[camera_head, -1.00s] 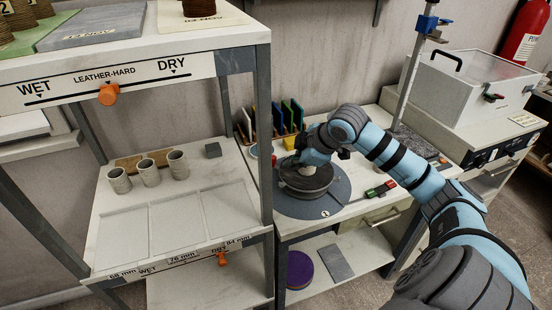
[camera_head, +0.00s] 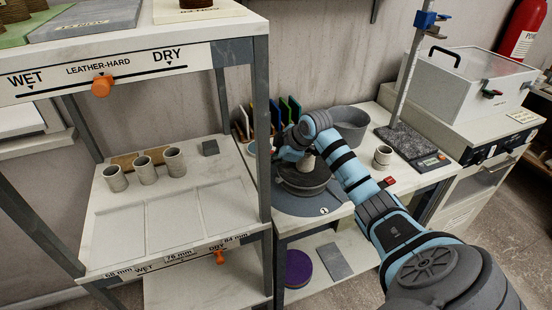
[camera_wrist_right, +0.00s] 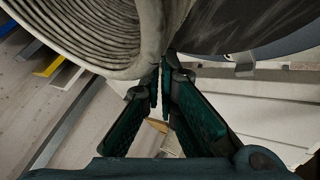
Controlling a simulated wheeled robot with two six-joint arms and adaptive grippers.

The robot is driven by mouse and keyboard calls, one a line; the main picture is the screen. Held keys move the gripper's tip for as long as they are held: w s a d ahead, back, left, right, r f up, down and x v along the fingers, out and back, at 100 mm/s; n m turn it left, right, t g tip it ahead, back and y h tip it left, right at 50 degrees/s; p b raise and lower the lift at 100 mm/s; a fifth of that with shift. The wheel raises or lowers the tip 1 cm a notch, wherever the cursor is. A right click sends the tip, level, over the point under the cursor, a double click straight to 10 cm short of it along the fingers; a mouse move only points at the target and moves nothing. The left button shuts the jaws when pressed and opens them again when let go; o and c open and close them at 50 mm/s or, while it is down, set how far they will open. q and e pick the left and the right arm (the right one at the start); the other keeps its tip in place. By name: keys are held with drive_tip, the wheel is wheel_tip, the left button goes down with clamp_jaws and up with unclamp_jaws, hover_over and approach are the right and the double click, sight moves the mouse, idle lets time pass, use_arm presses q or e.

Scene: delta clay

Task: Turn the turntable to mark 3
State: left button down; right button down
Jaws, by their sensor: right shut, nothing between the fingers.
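The turntable (camera_head: 302,190) stands on the bench behind the shelf rack, a dark round wheel over a grey base disc. A round label reading 1 (camera_head: 324,211) sits at the front of the base; I cannot see a mark 3. A pale clay piece (camera_head: 307,163) stands on the wheel, partly behind my arm. In the wrist view, my right gripper (camera_wrist_right: 162,80) is shut and empty, its tips close beside a ridged clay wall (camera_wrist_right: 105,35) and the dark wheel (camera_wrist_right: 245,22); I cannot tell if they touch. My left gripper is not in view.
The shelf rack (camera_head: 266,125) stands close on the left, with several clay cups (camera_head: 145,168). A grey basin (camera_head: 349,122), a small cup (camera_head: 383,155) and a scale (camera_head: 432,163) are on the bench. My right forearm crosses the bench's front.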

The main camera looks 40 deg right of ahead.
drive_tip(key=shift+a, duration=0.2)
drive_tip(key=shift+d+p, duration=0.15)
drive_tip(key=shift+p, duration=0.2)
drive_tip(key=shift+w+d+r+m+h+p, duration=0.2)
drive_tip(key=shift+w+m+h+p, duration=0.15)
drive_tip(key=shift+m+h+p, duration=0.35)
drive_tip(key=d+m+p, duration=0.1)
drive_tip(key=w+d+m+h+p, duration=0.1)
drive_tip(key=p, duration=0.1)
drive_tip(key=shift+w+f+m+g, duration=0.1)
drive_tip(key=shift+w+m+g, duration=0.05)
drive_tip(key=shift+m+g, duration=0.15)
drive_tip(key=shift+w+d+m+g+h+p, duration=0.2)
drive_tip(key=shift+d+m+h+p, duration=0.2)
drive_tip(key=shift+d+m+p, duration=0.15)
drive_tip(key=shift+w+d+m+g+h+p, duration=0.15)
drive_tip(key=shift+d+m+h+p, duration=0.2)
drive_tip(key=shift+m, duration=0.3)
drive_tip(key=shift+w+d+f+m+g+h, duration=0.15)
drive_tip(key=shift+d+m+g+h, duration=0.3)
drive_tip(key=shift+d+m+h, duration=0.7)
drive_tip(key=shift+m+y, duration=0.25)
drive_tip(key=shift+y, duration=0.05)
